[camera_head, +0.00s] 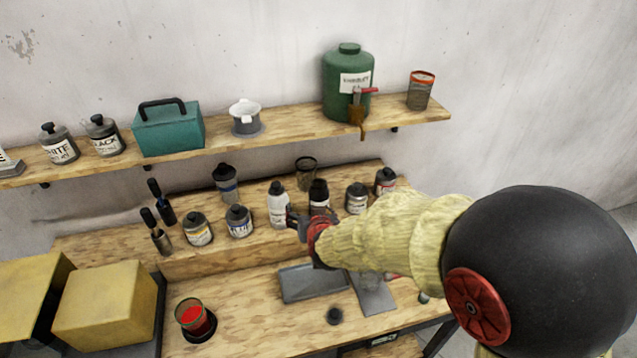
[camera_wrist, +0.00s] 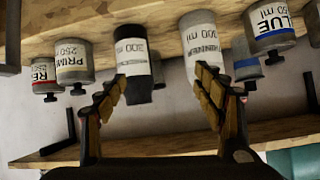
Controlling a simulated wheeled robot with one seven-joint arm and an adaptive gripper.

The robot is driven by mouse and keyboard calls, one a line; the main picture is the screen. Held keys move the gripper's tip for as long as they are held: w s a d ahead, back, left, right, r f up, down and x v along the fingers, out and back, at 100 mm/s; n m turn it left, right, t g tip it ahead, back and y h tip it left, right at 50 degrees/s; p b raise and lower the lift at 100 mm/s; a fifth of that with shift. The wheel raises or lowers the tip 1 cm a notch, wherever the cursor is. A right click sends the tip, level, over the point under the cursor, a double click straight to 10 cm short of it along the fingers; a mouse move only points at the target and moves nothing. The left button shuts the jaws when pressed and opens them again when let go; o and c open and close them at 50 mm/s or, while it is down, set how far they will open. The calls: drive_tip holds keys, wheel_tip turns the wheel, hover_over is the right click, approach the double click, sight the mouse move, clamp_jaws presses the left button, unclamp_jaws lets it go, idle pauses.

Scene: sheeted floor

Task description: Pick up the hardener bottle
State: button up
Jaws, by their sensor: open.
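A dark bottle (camera_head: 319,190) with a white label stands on the raised shelf of the workbench. In the wrist view it is the black bottle (camera_wrist: 132,60) marked 300 ml; the name on its label is not readable. A pale bottle (camera_head: 278,203) stands just left of it; in the wrist view this pale bottle (camera_wrist: 201,50) reads thinner, 300 ml. My gripper (camera_head: 301,222) is in front of these two bottles and hides part of them. In the wrist view my gripper (camera_wrist: 162,88) is open and empty, its fingers spread with the gap between the two bottles.
Several small jars stand close by, including a blue jar (camera_head: 239,221) and a primer jar (camera_wrist: 73,62). A wire cup (camera_head: 306,172) stands behind. An upper shelf (camera_head: 290,130) holds a green canister (camera_head: 348,80). A grey tray (camera_head: 313,283) lies on the bench below.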

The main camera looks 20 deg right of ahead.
sight(319, 199)
drive_tip(key=w+d+h+p, duration=0.1)
drive_tip(key=d+f+t+h+p, duration=0.1)
drive_tip(key=p, duration=0.1)
drive_tip(key=shift+w+f+m, duration=0.3)
drive_tip(key=shift+w, duration=0.1)
drive_tip(key=shift+w+d+f+h+p, duration=0.15)
drive_tip(key=shift+d+f+h+p, duration=0.15)
drive_tip(key=shift+d, duration=0.1)
drive_tip(key=x, duration=0.7)
drive_tip(key=shift+w+d, duration=0.1)
drive_tip(key=shift+d, duration=0.3)
drive_tip(key=shift+c, duration=0.6)
drive_tip(key=c, duration=1.5)
drive_tip(key=shift+r+t, duration=0.15)
drive_tip(key=shift+t, duration=0.15)
drive_tip(key=shift+c, duration=0.2)
